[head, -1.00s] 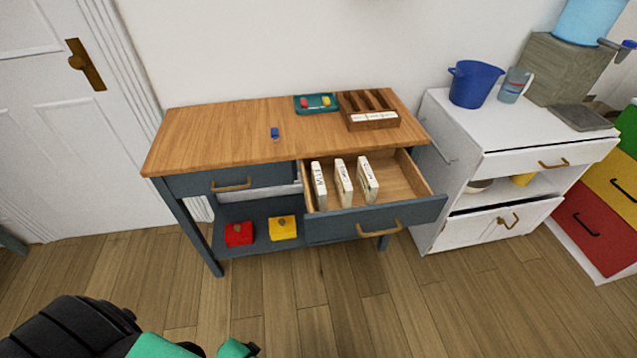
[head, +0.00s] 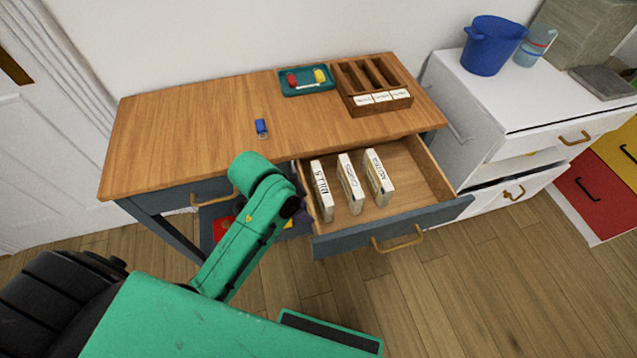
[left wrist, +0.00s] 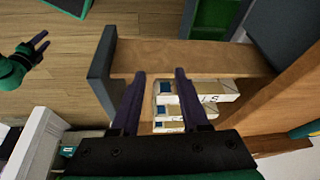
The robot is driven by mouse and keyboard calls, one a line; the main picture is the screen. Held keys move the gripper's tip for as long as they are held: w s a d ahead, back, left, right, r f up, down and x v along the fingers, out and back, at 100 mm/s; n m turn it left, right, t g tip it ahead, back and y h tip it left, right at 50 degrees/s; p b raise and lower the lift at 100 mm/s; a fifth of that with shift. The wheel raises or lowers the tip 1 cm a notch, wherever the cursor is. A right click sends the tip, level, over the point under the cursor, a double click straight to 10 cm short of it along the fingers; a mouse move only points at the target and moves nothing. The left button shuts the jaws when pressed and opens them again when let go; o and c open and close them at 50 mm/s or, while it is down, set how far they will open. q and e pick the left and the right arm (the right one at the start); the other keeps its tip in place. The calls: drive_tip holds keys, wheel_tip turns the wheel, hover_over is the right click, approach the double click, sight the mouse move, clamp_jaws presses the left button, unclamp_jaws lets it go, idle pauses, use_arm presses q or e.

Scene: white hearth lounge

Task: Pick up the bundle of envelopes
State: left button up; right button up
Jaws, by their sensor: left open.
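Three upright cream bundles of envelopes stand side by side in the open drawer (head: 428,187): a left one marked like "BILLS" (head: 322,190), a middle one (head: 350,184) and a right one (head: 379,178); the other lettering is hard to read. My left gripper (head: 301,213) is at the drawer's left side, beside the left bundle, mostly hidden by my arm. In the left wrist view its two dark fingers (left wrist: 160,74) are apart and empty, with the bundles (left wrist: 205,87) beyond them. My right gripper (left wrist: 44,40) appears open and empty over the floor.
On the wooden tabletop (head: 190,130) are a small blue object (head: 261,128), a teal tray (head: 307,91) with red and yellow items, and a slotted wooden organizer (head: 378,102) with labels. A white cabinet (head: 510,95) stands right, bearing a blue bucket (head: 492,48).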

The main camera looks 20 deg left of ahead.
use_arm(q)
drive_tip(key=w+d+r+m, duration=0.2)
drive_tip(key=d+m, duration=0.2)
wheel_tip(320, 180, up, 9)
drive_tip(key=m+g+y, duration=0.3)
drive_tip(key=m, duration=1.3)
hover_over(321, 182)
wheel_tip(321, 182, down, 14)
drive_tip(key=shift+r+p, duration=0.2)
drive_tip(key=shift+p, duration=0.2)
clamp_jaws()
